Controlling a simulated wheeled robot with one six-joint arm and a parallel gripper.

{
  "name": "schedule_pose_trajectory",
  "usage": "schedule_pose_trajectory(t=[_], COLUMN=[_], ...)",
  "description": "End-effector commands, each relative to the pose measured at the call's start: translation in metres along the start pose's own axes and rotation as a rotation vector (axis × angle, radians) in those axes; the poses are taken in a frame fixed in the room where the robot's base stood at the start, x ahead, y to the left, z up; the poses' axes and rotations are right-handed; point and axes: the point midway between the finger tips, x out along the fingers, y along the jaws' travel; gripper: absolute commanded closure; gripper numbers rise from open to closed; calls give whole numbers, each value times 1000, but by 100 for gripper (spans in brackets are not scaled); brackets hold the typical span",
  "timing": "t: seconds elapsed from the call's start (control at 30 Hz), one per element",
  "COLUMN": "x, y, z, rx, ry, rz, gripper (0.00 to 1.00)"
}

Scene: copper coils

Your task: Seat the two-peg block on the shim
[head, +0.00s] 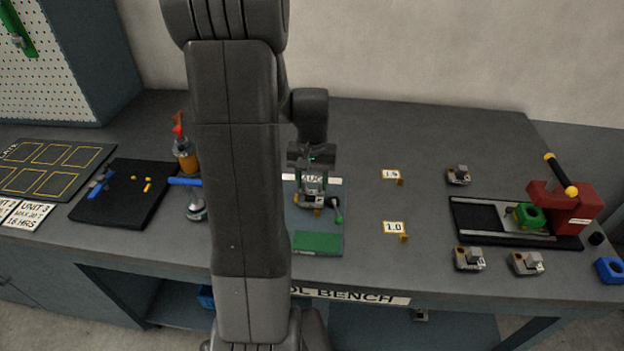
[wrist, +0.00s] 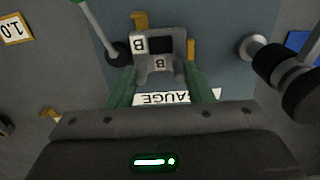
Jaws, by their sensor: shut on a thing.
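My gripper (head: 311,188) is over the blue mat in the middle of the bench, pointing down. In the wrist view its green fingers (wrist: 159,72) are shut on a grey block (wrist: 160,63) marked B, with a dark opening in it. The same block (head: 311,201) shows low at the mat in the head view. A gold tab (wrist: 140,19) sticks out behind the block and another gold piece (wrist: 191,48) stands beside it on the right. Most of any shim under the block is hidden, and I cannot tell whether pegs are engaged.
A green plate (head: 318,243) lies in front. Gold shims sit by the 1.4 (head: 391,174) and 1.0 (head: 394,228) labels. Other grey blocks (head: 469,258) and a red-ended fixture (head: 560,205) are right.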

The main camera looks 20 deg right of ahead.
Motion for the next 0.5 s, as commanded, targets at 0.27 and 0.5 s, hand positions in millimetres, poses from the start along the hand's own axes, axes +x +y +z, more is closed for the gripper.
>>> schedule_pose_trajectory(t=[0.27, 0.5], x=[2, 7], y=[0, 0], z=[0, 0], rx=[0, 0], ry=[1, 1], rz=[0, 0], gripper=[79, 79])
